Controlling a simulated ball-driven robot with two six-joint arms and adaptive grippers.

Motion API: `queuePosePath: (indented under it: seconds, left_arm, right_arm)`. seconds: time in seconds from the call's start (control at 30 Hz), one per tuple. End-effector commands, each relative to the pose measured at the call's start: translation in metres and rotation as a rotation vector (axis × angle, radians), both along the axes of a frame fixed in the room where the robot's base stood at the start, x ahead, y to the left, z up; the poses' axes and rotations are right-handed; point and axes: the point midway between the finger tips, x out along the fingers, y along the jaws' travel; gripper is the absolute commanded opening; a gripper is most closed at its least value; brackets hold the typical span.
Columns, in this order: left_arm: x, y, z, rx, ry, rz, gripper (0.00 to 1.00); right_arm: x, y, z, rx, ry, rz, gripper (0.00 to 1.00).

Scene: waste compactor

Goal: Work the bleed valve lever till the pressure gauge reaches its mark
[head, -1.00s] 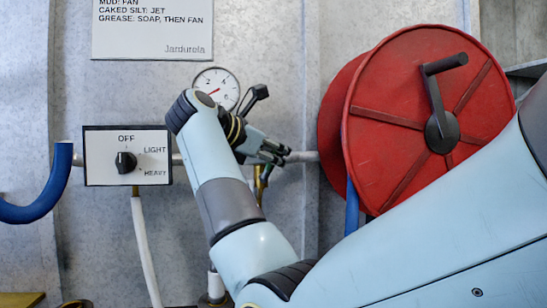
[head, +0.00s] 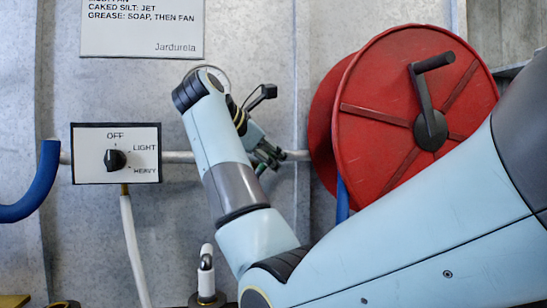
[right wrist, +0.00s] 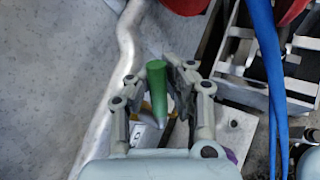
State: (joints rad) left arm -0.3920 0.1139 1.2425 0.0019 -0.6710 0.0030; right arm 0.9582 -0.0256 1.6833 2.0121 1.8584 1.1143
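The pressure gauge (head: 226,77) is on the wall in the head view. My right wrist covers nearly all of it; only a strip of rim shows, and its needle is hidden. My right gripper (head: 268,157) is near the wall pipe, left of the red reel. In the right wrist view my right gripper (right wrist: 148,76) is open, its fingers on either side of a green tapered grip (right wrist: 157,82), seemingly the bleed valve lever. The grip is closer to the right-hand finger; I cannot tell whether they touch. My left gripper is not in view.
A red hose reel (head: 375,125) with a crank stands to the right. A switch box (head: 116,172) marked OFF, LIGHT, HEAVY is at left, by a blue hose (head: 40,185). A white-handled fitting (head: 206,268) is below, left of my arm.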

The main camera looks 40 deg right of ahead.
Motion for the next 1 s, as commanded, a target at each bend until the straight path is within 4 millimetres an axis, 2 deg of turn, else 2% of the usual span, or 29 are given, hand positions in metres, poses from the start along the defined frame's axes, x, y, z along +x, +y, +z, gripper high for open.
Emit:
queuePosePath:
  seconds: [0.03, 0.2, 0.23, 0.57, 1.0]
  left_arm:
    - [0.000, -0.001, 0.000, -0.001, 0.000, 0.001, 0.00]
    - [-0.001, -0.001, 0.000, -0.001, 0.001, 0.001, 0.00]
    - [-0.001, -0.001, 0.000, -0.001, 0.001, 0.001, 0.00]
    - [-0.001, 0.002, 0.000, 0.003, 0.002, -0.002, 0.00]
    - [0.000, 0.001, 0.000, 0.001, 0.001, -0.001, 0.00]
  right_arm:
    - [0.000, 0.000, -0.001, 0.001, 0.001, 0.000, 0.17]
    - [0.000, -0.001, 0.001, -0.003, 0.000, 0.000, 0.39]
    - [0.000, -0.001, 0.001, -0.003, -0.002, 0.000, 0.40]
    - [0.000, 0.001, 0.004, -0.005, -0.004, 0.000, 0.40]
    - [-0.010, 0.057, 0.034, -0.003, -0.004, 0.002, 0.40]
